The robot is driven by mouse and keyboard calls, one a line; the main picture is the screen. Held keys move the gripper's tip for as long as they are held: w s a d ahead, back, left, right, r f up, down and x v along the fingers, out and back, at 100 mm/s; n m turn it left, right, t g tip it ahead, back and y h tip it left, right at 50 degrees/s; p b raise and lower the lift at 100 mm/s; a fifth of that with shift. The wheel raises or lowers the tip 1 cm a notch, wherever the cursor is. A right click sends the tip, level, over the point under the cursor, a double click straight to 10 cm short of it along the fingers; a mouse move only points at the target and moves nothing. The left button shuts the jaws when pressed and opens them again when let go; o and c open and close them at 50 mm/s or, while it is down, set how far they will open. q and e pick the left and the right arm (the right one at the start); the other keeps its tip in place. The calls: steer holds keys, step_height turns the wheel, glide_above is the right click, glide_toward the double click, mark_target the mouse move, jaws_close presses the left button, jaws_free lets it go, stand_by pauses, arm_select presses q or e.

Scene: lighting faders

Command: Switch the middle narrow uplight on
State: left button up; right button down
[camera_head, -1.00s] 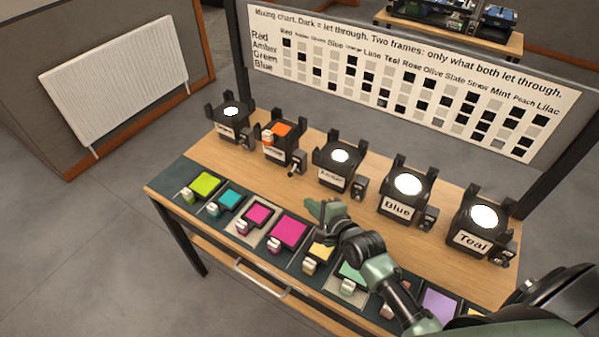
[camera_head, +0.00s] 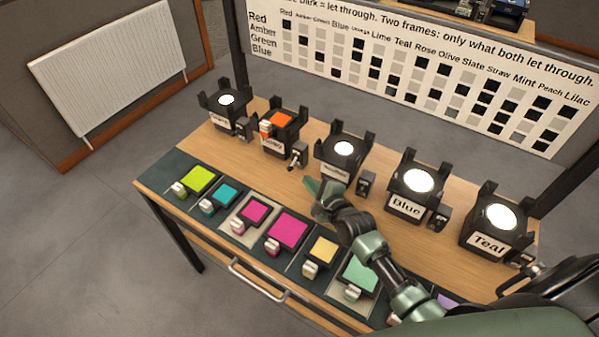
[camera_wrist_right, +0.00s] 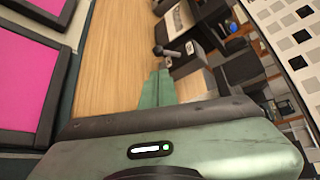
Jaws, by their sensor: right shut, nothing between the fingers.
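Five black uplights stand in a row on the wooden bench. The second from the left (camera_head: 278,143) holds an orange frame and shows no white glow, unlike the other lit ones. Its switch box (camera_head: 300,154) stands at its right side, with a small lever (camera_head: 291,166) sticking out toward the bench front. In the right wrist view, a lever with a round dark knob (camera_wrist_right: 158,50) juts from a switch box (camera_wrist_right: 181,51) just beyond the fingertips, apart from them. My right gripper (camera_head: 311,187) is shut and empty, in front of that switch. My left gripper is out of view.
Coloured frames, including lime (camera_head: 198,179) and magenta (camera_head: 287,227), lie along the bench front. The third uplight (camera_head: 342,155) and its switch box (camera_head: 366,182) stand right of the gripper. A mixing chart (camera_head: 420,75) stands behind the row.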

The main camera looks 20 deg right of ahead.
mark_target(293, 164)
steer(key=x, duration=0.5)
steer(key=shift+w+f, duration=0.15)
steer(key=shift+w, duration=0.25)
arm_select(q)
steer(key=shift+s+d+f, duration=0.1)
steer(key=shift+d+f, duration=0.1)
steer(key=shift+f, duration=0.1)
arm_select(e)
steer(key=shift+w+a+f, duration=0.1)
steer(key=shift+w+f, duration=0.1)
steer(key=shift+w, duration=0.4)
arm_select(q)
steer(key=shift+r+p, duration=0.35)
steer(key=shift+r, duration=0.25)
arm_select(e)
steer(key=shift+s+a+r+m+g+y, duration=0.1)
steer(key=shift+r+m+g+y, duration=0.2)
steer(key=shift+m, duration=0.2)
steer(key=shift+s+a+r+p, duration=0.1)
steer(key=shift+a+r+p, duration=0.05)
steer(key=shift+r+p, duration=0.4)
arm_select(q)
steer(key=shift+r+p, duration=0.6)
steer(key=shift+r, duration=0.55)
arm_select(e)
steer(key=shift+r, duration=0.35)
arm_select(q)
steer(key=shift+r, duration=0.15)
arm_select(e)
steer(key=shift+r, duration=0.15)
